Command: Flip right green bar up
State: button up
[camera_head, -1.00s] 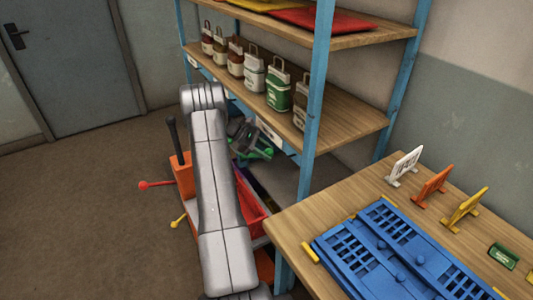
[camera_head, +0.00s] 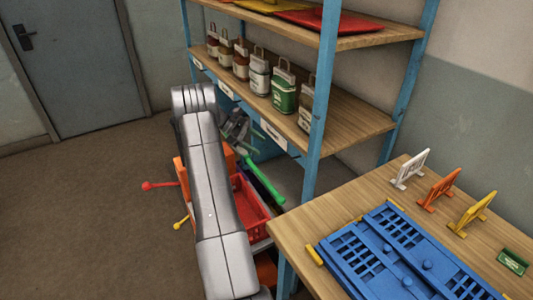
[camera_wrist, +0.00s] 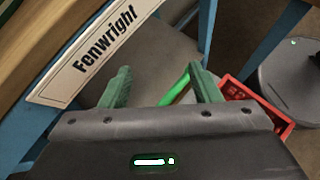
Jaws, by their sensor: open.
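A bright green bar (camera_head: 265,182) slants down to the right beside the shelf's lower level, above a red crate (camera_head: 250,208). In the wrist view the green bar (camera_wrist: 176,89) shows beyond and between my fingers, closer to the right one. My gripper (camera_wrist: 162,84) has two dark green fingers, spread apart with nothing held between them. In the head view my gripper (camera_head: 238,128) is at the shelf's front, above the bar's upper end, and partly hidden by my arm. The lower end of the bar in the wrist view is hidden by my gripper body.
A blue shelf post (camera_head: 318,90) stands right of the bar. A wooden table (camera_head: 300,222) with blue panels (camera_head: 395,250) is at the right. Labelled bags (camera_head: 284,90) stand on the shelf.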

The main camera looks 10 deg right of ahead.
jog(key=v, duration=0.7)
jog(key=shift+b, duration=0.4)
jog(key=p+x, duration=0.2)
jog(key=x, duration=1.2)
jog(key=shift+s+f, duration=0.15)
jog(key=shift+f, duration=0.05)
